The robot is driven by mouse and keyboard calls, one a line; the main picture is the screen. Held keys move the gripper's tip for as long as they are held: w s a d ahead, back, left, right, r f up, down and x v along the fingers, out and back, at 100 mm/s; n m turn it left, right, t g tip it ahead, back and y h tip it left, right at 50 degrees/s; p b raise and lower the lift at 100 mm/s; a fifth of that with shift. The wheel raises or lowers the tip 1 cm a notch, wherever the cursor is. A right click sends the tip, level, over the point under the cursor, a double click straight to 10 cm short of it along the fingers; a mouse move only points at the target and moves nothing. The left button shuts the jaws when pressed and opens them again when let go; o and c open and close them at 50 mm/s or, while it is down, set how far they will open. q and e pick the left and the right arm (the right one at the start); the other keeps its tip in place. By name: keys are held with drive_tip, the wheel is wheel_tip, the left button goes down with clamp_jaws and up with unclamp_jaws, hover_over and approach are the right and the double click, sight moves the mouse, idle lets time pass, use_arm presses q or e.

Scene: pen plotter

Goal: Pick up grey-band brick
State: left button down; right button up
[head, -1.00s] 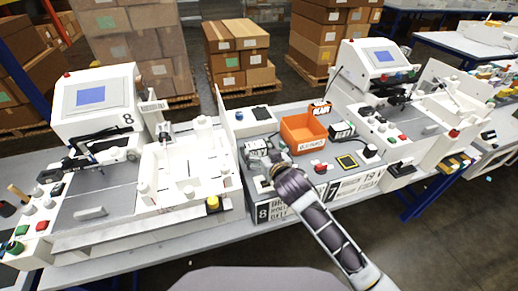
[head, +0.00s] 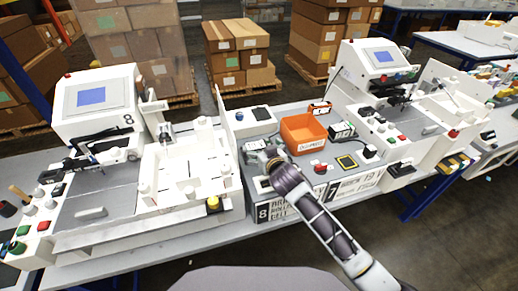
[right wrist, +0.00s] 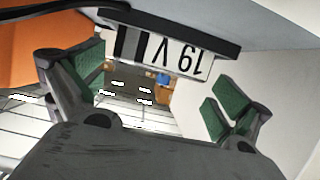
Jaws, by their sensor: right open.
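A dark brick (right wrist: 175,45) with a white label reading "19 V", upside down, shows at the top of the right wrist view. A grey and black band lies at the label's left end. My right gripper (right wrist: 158,92) is open, with its green pads on either side of the space below the brick, and nothing is held. In the head view the gripper (head: 268,163) is over the bench beside a brick (head: 255,146), partly covering it. A second dark brick with a white label (head: 342,130) stands right of the orange bin. My left gripper is not in view.
The orange bin (head: 303,148) stands close to the right of my gripper. White plotter stations stand on both sides, the left one with a raised frame (head: 182,170). A red button (head: 320,168) and a yellow-edged black square (head: 347,162) are at the bench front.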

drive_tip(key=shift+x, duration=1.25)
drive_tip(key=c, duration=0.9)
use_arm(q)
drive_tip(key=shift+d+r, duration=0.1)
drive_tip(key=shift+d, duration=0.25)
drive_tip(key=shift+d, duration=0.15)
